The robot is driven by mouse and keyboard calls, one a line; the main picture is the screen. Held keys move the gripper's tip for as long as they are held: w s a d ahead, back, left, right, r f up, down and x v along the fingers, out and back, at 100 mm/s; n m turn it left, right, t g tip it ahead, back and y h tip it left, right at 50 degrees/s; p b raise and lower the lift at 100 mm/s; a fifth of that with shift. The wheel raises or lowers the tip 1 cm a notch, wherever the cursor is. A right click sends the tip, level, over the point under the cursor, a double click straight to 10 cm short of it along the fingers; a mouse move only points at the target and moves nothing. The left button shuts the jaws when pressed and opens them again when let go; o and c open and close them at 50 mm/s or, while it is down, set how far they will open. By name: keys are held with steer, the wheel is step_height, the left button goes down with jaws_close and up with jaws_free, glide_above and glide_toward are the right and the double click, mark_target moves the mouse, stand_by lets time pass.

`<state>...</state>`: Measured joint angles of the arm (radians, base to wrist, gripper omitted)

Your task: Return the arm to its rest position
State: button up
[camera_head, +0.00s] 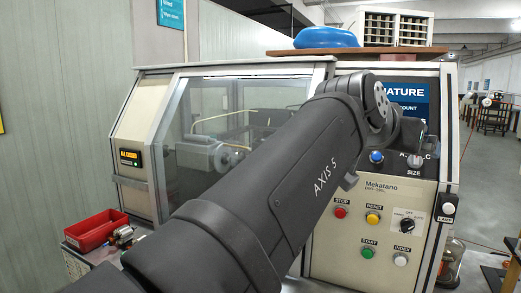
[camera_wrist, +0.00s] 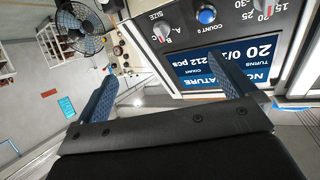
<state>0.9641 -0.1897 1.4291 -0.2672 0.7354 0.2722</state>
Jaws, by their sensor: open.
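My arm, marked AXIS 5, crosses the head view from lower left to upper right, in front of the winding machine (camera_head: 155,90). My gripper (camera_wrist: 165,80) shows in the wrist view with two blue textured fingers spread wide apart and nothing between them. In the head view the gripper end is mostly hidden behind the wrist, near the machine's control panel (camera_head: 385,215). The panel also shows in the wrist view, with a blue screen (camera_wrist: 225,65), a blue button (camera_wrist: 206,15) and a SIZE knob (camera_wrist: 162,32). I cannot tell the exact gap between fingers and panel.
The machine's glass door (camera_head: 230,125) looks shut. A red tray (camera_head: 96,230) stands at lower left. A blue bag-like object (camera_head: 327,38) and a drawer cabinet (camera_head: 390,27) sit on top of the machine. A fan (camera_wrist: 80,27) shows in the wrist view. Open floor lies at the right.

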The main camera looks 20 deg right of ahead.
steer(key=x, duration=0.5)
steer(key=shift+d, duration=0.15)
stand_by(0.5)
steer(key=v, duration=1)
steer(key=shift+w+f, duration=0.1)
steer(key=shift+f, duration=0.05)
steer(key=x, duration=1)
steer(key=v, duration=0.5)
steer(key=shift+a, duration=0.2)
